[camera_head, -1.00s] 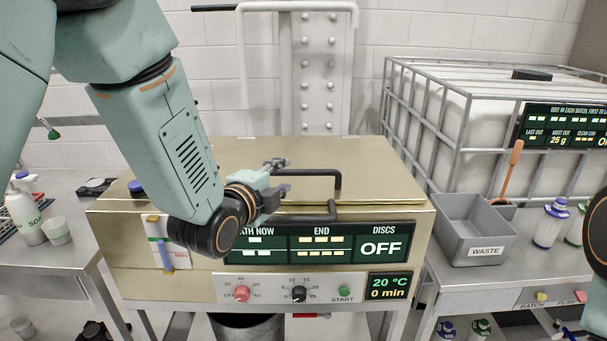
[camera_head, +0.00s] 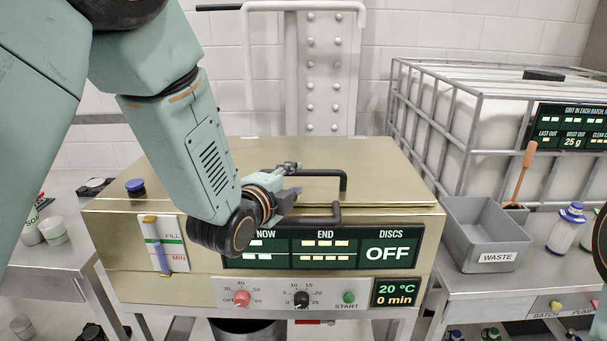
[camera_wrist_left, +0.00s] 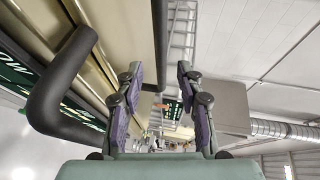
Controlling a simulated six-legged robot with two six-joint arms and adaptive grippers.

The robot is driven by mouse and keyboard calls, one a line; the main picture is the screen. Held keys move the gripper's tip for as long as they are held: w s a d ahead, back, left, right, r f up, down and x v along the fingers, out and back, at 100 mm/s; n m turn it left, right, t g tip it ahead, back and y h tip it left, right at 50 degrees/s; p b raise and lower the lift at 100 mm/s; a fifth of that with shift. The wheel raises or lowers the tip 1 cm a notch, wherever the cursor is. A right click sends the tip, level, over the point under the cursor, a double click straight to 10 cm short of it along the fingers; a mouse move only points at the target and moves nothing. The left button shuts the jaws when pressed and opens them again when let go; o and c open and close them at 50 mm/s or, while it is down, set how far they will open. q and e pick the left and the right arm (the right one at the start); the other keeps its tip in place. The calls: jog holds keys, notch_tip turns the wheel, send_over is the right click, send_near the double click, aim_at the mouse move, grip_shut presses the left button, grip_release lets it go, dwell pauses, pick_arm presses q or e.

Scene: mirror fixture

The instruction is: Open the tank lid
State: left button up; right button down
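The tank (camera_head: 130,207) is a brass-coloured box with a flat lid (camera_head: 240,153), which lies closed. A black bar handle (camera_head: 325,173) is on the lid, and a second black bar (camera_head: 336,212) is just below it at the front edge. My left gripper (camera_head: 293,180) is at the left end of the lid handle, its fingers pointing right. In the left wrist view its two purple-padded fingers (camera_wrist_left: 160,72) are apart. A black bar (camera_wrist_left: 159,40) shows between the fingertips; contact cannot be told. A thick black bent bar (camera_wrist_left: 62,80) is close at left. My right gripper is out of view.
The tank front has a display panel (camera_head: 325,246), knobs (camera_head: 301,299) and a fill gauge (camera_head: 160,245). A grey waste bin (camera_head: 487,235) stands on the right bench, before a caged white container (camera_head: 495,135). A white post with arms (camera_head: 323,75) rises behind the tank.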

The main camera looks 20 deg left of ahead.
aim_at(301, 175)
pick_arm(q)
jog(key=x, duration=0.6)
jog(key=shift+r, duration=0.1)
grip_shut()
dwell(0.3)
dwell(0.4)
